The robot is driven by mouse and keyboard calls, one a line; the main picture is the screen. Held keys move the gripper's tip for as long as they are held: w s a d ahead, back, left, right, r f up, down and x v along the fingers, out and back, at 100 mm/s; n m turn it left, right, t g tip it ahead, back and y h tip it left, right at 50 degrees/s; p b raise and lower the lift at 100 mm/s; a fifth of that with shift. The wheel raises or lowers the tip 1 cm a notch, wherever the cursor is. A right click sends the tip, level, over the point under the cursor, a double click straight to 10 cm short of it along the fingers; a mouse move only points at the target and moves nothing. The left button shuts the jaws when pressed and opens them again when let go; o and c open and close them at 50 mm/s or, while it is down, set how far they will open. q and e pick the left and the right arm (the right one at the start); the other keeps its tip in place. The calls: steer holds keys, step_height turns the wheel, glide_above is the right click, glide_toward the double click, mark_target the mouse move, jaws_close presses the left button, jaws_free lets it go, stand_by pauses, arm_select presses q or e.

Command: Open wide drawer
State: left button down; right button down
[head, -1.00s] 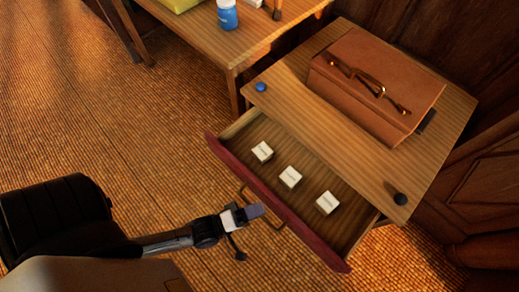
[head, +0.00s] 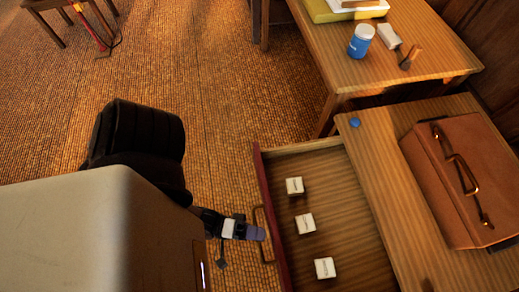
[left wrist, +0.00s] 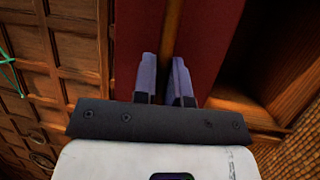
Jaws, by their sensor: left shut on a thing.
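The wide drawer stands well out of the wooden desk (head: 385,190). Its dark red front (head: 274,222) faces left in the head view, and its striped floor (head: 345,215) is bare behind three white labelled cubes (head: 305,223). A thin brass bar handle (head: 256,214) is on the front. My left gripper (head: 259,234) is at the handle, its fingers shut on the bar. In the left wrist view, the two fingers (left wrist: 166,80) lie on either side of the brownish bar (left wrist: 173,25), against the red front (left wrist: 205,35). My right gripper is not in view.
A brown case (head: 455,195) and a blue knob (head: 355,122) are on the desk top. Another table (head: 400,75) behind holds a blue jar (head: 361,42) and other items. The woven floor (head: 215,110) left of the drawer is clear.

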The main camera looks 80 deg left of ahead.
arm_select(q)
steer(key=c, duration=1.2)
jaws_free()
steer(key=p+v, duration=0.2)
steer(key=v, duration=1.2)
steer(key=shift+w, duration=0.1)
